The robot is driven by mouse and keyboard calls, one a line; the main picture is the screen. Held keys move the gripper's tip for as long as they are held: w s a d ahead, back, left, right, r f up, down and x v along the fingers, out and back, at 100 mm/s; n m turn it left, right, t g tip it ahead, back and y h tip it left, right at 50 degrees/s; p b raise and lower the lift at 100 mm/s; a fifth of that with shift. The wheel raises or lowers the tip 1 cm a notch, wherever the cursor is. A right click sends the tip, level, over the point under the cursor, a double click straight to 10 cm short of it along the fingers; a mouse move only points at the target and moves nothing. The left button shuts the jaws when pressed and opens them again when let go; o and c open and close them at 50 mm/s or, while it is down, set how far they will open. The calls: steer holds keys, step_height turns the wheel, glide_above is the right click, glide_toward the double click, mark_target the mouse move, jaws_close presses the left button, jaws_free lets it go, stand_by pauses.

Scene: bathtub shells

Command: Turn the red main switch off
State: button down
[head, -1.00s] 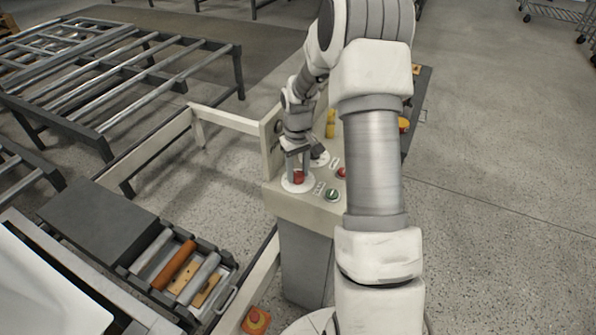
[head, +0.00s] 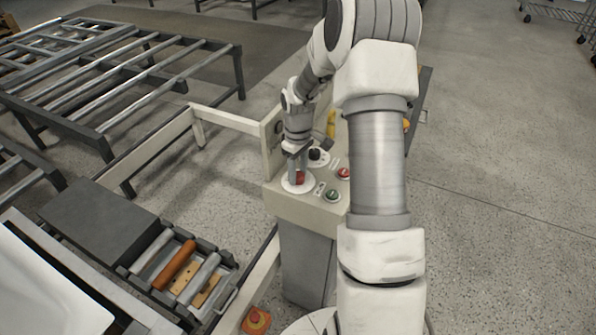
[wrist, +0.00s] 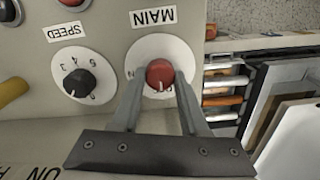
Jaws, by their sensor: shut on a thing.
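The red main switch (wrist: 160,74) is a round red knob with a pale pointer line, on a white disc below the label MAIN (wrist: 153,18), which reads upside down in the wrist view. In the head view the red main switch (head: 299,178) sits at the left front of the control panel. My gripper (wrist: 160,88) has a finger on each side of the knob and is shut on it. In the head view my gripper (head: 297,168) comes down on it from above. The fingers hide part of the knob's sides and the disc's markings.
A black speed knob (wrist: 80,84) on its own white dial is beside the main switch. A red button (head: 343,173) and a green button (head: 333,195) are on the same panel (head: 300,206). A tray of rollers (head: 180,270) stands at the lower left.

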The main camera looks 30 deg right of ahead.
mark_target(298, 175)
steer(key=shift+c, duration=2.1)
jaws_free()
step_height(298, 175, up, 18)
steer(key=shift+f, duration=0.25)
